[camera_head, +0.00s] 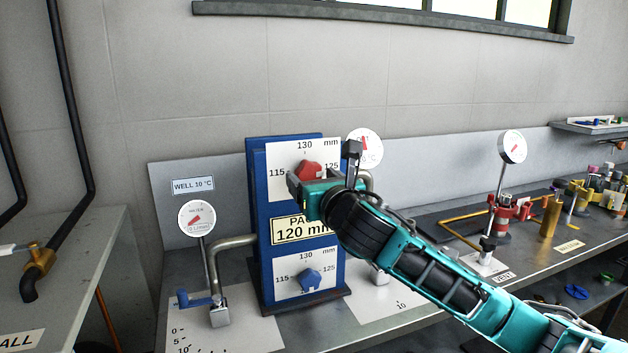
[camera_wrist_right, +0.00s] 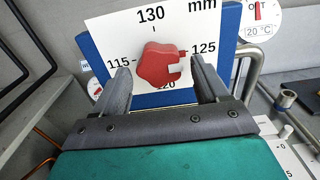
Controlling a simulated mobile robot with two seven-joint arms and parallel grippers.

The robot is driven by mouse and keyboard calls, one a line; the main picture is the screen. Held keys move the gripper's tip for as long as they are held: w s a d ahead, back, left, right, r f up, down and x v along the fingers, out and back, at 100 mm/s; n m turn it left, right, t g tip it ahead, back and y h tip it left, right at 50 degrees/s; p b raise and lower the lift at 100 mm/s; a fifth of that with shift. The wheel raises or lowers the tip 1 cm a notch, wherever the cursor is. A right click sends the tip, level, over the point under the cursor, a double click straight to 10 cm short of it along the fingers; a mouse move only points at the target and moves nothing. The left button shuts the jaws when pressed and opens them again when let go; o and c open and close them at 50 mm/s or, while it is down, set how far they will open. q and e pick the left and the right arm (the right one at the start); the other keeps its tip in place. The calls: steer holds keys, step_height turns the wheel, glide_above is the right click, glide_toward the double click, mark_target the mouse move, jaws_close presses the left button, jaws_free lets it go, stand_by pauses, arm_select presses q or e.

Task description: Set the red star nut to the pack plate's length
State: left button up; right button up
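The red star nut (camera_head: 308,170) sits on the upper white dial (camera_head: 282,158) of the blue stand (camera_head: 259,220). The dial's 120 mark is at the bottom, partly covered by the nut. The pack plate (camera_head: 290,236) reads 120 mm, its word partly hidden by my right gripper. My right gripper (camera_head: 322,170) is open, its fingers (camera_wrist_right: 160,72) spread left and right of the nut; I cannot tell whether they touch it. My left gripper is out of view.
A blue star nut (camera_head: 311,280) sits on the lower dial. A bent pipe (camera_head: 236,243) and a round gauge (camera_head: 197,219) stand left of the stand. Another gauge (camera_head: 364,149) is behind my right gripper. The bench right of my arm holds fittings and a brass cylinder (camera_head: 550,217).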

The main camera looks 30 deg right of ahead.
steer(key=c, duration=1)
steer(key=shift+m, duration=0.3)
steer(key=m, duration=0.3)
steer(key=shift+m, duration=0.4)
steer(key=m, duration=0.4)
steer(key=shift+w+a+r+m, duration=0.1)
steer(key=shift+a+m, duration=0.05)
steer(key=shift+m, duration=0.15)
steer(key=m, duration=0.4)
steer(key=shift+r, duration=0.1)
steer(key=shift+r+m, duration=0.1)
steer(key=shift+m, duration=2.4)
